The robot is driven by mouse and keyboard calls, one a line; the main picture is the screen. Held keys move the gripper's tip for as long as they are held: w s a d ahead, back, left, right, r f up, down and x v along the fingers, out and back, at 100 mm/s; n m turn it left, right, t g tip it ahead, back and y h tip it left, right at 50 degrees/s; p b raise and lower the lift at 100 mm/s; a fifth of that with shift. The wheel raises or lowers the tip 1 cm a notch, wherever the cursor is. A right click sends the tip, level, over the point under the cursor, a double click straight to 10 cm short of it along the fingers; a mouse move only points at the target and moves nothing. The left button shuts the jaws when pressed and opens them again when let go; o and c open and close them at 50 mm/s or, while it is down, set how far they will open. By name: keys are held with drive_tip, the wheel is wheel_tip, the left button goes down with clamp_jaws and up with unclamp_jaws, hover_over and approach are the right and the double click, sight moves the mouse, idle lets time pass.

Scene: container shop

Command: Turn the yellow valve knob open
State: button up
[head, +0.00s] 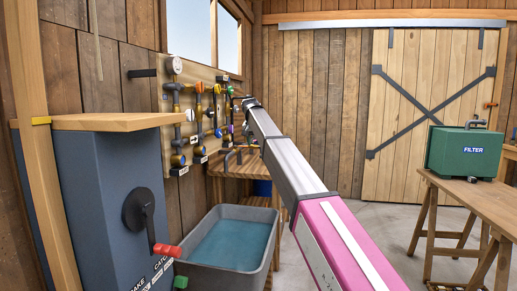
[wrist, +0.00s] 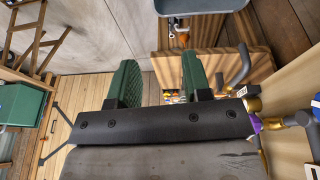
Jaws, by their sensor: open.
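A pipe board (head: 205,75) on the left wall carries several small valves and gauges. An orange-yellow round knob (head: 199,87) sits near its upper middle; at this size I cannot tell surely that it is the yellow valve knob. My gripper shows in the wrist view (wrist: 160,78), its two green ridged fingers wide apart with nothing held between them. In the head view my arm reaches toward the board's right end and its tip is largely hidden. In the wrist view a purple knob (wrist: 254,123) and brass fittings lie beside the gripper's right side, apart from the fingers.
A grey tub of water (head: 232,240) stands below the board, by a wooden bench (head: 232,188). A dark cabinet with a red-handled lever (head: 150,222) is at the near left. A green filter case (head: 463,152) sits on a right-hand table. The middle floor is clear.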

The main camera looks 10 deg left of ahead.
drive_tip(key=shift+s+d+f, duration=0.15)
drive_tip(key=shift+d+f, duration=0.3)
drive_tip(key=shift+f, duration=0.3)
drive_tip(key=shift+s+d+f, duration=0.15)
drive_tip(key=shift+d+f, duration=0.3)
drive_tip(key=shift+f, duration=0.25)
